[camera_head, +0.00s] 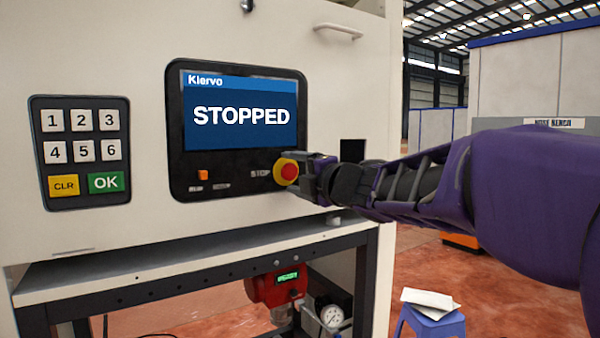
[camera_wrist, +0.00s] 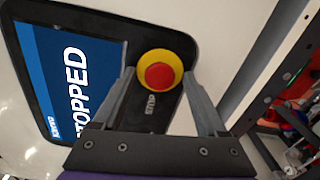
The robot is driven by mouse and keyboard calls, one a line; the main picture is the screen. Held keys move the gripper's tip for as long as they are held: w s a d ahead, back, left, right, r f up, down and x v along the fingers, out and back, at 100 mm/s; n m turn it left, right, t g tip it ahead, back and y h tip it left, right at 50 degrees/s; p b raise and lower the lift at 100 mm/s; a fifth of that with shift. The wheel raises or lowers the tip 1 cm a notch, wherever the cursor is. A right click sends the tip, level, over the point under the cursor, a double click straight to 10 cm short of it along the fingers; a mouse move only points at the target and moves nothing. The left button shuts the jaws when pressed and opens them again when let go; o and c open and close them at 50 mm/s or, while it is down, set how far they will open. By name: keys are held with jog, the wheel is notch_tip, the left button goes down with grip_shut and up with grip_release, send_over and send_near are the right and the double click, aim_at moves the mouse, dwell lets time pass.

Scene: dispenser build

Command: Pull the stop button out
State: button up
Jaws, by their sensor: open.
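The stop button is a red cap (camera_head: 288,172) on a yellow collar, at the lower right of the black display panel (camera_head: 178,140). The screen (camera_head: 240,115) reads STOPPED. In the wrist view the red button (camera_wrist: 159,76) sits in its yellow ring, ahead of and between the two fingers. My gripper (camera_head: 306,170) is right at the button from the right side. In the wrist view my gripper (camera_wrist: 158,98) is open, one finger to each side of the button. Whether a finger touches the collar cannot be told.
A keypad (camera_head: 80,150) with CLR and OK keys is left of the panel. A small orange button (camera_head: 203,175) is on the panel's lower left. A shelf edge (camera_head: 190,262) runs below. A red device (camera_head: 272,288) with a gauge and a blue stool (camera_head: 432,320) stand lower down.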

dwell(0.3)
grip_shut()
dwell(0.3)
dwell(1.0)
